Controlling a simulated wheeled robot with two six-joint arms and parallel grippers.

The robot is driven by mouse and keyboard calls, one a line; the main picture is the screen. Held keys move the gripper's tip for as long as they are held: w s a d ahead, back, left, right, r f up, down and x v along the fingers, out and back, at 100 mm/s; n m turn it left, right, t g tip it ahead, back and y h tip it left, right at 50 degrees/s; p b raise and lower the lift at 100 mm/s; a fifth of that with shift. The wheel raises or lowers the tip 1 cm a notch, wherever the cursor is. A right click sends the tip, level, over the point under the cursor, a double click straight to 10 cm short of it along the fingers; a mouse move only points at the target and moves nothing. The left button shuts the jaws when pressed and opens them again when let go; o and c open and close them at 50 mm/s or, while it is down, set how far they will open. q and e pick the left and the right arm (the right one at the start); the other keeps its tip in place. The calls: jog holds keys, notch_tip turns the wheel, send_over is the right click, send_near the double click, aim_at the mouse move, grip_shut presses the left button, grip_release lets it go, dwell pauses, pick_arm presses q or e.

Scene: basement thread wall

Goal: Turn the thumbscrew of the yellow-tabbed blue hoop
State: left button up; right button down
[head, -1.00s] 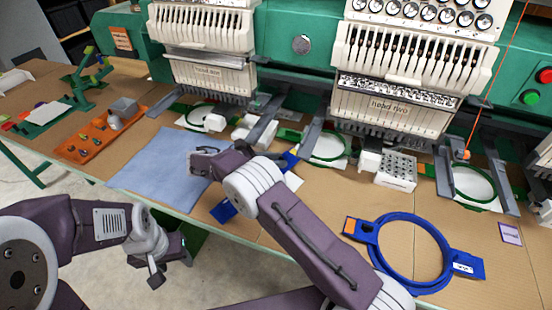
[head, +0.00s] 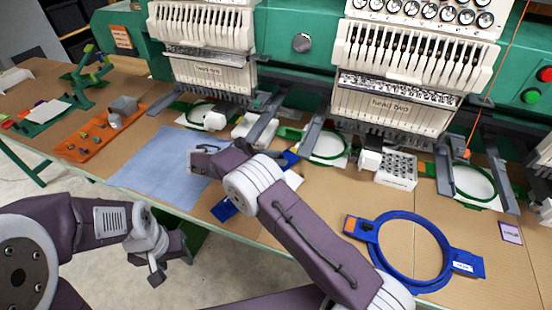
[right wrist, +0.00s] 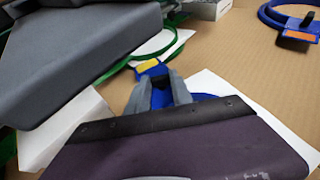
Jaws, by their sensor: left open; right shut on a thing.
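In the right wrist view the blue hoop (right wrist: 207,97) shows only in part, with its yellow tab (right wrist: 148,65) just beyond my fingertips. My right gripper (right wrist: 159,86) is shut on the dark thumbscrew (right wrist: 160,98) beside that tab; the fingers hide most of the screw, so its angle cannot be told. In the head view my right arm covers most of this hoop. One blue end (head: 223,210) shows left of the arm and another blue part (head: 290,160) right of it; the right fingertips are hidden. My left gripper (head: 155,274) is open and empty, off the table's front edge.
Another blue hoop (head: 413,213) with an orange tab lies at the right. Green hoops (head: 325,144) sit under the embroidery heads (head: 393,112), with grey brackets close to my right arm. A blue cloth (head: 160,165) and an orange tray (head: 100,138) lie left.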

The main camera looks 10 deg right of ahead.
jog(key=c, duration=1.1)
grip_release()
jog(key=shift+a, duration=0.15)
jog(key=v, duration=0.9)
jog(key=shift+p, duration=0.35)
